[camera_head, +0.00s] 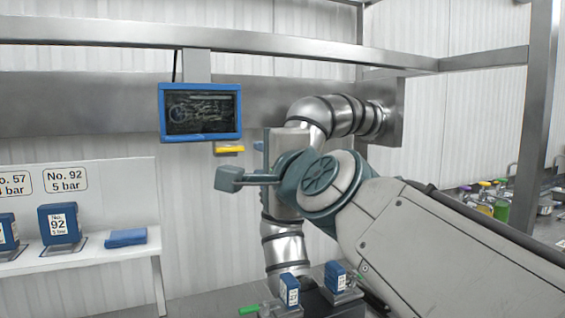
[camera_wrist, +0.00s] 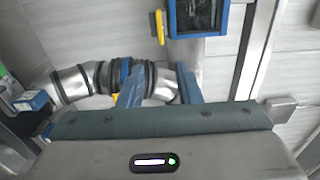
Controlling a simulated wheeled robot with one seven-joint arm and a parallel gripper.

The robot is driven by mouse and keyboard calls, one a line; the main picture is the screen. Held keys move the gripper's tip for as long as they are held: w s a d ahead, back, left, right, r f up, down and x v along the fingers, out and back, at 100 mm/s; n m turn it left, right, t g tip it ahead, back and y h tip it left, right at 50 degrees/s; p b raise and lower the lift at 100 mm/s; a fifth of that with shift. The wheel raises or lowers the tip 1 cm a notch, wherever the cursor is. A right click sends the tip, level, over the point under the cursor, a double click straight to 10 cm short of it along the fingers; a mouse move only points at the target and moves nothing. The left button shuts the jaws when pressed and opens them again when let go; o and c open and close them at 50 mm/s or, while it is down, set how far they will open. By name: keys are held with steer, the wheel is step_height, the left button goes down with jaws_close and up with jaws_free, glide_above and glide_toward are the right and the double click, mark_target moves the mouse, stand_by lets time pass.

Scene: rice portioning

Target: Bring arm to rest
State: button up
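My arm reaches in from the lower right in the head view, its round teal wrist joint in front of the metal pipe (camera_head: 285,245). My gripper is mostly hidden behind that joint there. In the wrist view my gripper (camera_wrist: 160,88) shows two blue fingers standing apart with nothing held between them. The pipe (camera_wrist: 75,82) shows behind the fingers in that view, but I cannot tell how far off it is.
A blue-framed screen (camera_head: 200,112) hangs on the wall above a yellow piece (camera_head: 229,150). Blue blocks (camera_head: 336,277) stand below my arm. Bottles (camera_head: 501,208) stand at right.

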steer(key=s+d+f+n+g+h+p, duration=0.15)
steer(key=d+f, duration=0.25)
steer(key=f, duration=0.4)
steer(key=d+f+n+g+h, duration=0.2)
steer(key=d+f+n+g, duration=0.15)
steer(key=f, duration=0.35)
steer(key=s+d+f+n+g+h+p, duration=0.15)
steer(key=d+f, duration=0.25)
steer(key=f, duration=0.4)
steer(key=s+d+f+n+g+h, duration=0.3)
steer(key=s+d+f+n+g, duration=0.2)
steer(key=s+d+f, duration=0.6)
step_height(320, 180, down, 3)
steer(key=shift+r+g+h+p, duration=0.2)
steer(key=shift+g+h+p, duration=0.25)
steer(key=shift+g, duration=0.3)
steer(key=shift+n, duration=0.25)
steer(key=c, duration=0.3)
